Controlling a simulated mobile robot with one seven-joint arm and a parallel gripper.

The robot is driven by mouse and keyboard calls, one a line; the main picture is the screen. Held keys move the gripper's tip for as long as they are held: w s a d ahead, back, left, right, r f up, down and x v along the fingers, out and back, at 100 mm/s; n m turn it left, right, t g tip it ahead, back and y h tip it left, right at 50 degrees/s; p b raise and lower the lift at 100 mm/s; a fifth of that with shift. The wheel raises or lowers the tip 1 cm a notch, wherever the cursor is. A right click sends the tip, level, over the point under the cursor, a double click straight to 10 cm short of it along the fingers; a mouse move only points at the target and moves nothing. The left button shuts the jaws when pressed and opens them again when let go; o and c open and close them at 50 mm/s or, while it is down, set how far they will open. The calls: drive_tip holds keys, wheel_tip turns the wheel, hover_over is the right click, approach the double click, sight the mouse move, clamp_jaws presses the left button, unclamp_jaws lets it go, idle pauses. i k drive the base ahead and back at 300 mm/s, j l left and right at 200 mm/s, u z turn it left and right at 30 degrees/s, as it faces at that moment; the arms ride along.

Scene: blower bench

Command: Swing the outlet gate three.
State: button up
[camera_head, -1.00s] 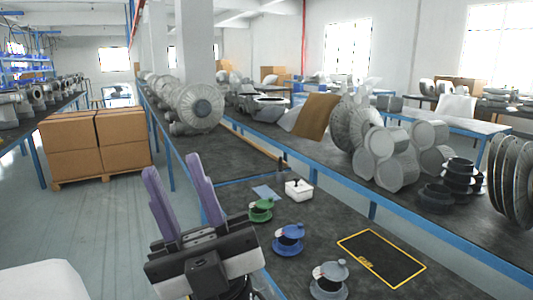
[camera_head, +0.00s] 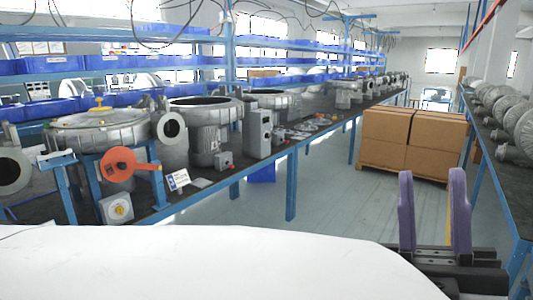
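An orange round plate with a short arm (camera_head: 118,164) is at the left, on a blue frame at the front of the left bench. It may be the outlet gate, but I cannot read a number on it. A silver round housing with a yellow knob on top (camera_head: 100,126) sits just behind it. My gripper (camera_head: 432,175) is at the lower right, its two purple fingers upright and apart with nothing between them. It is far to the right of the orange plate, over the aisle in the picture.
A small white sign (camera_head: 178,180) and a grey box with a yellow dial (camera_head: 117,208) are near the orange plate. Blower housings (camera_head: 206,125) line the bench. Cartons (camera_head: 413,143) stand on a pallet behind my gripper. The aisle floor (camera_head: 330,205) is clear.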

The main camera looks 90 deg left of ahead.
sight(119, 163)
drive_tip(key=u, duration=3.55)
drive_tip(key=i+j+z, duration=0.1)
drive_tip(key=z, duration=0.25)
drive_tip(key=i+j+z, duration=0.15)
drive_tip(key=z, duration=0.25)
drive_tip(key=i+j+z, duration=0.2)
drive_tip(key=z, duration=0.15)
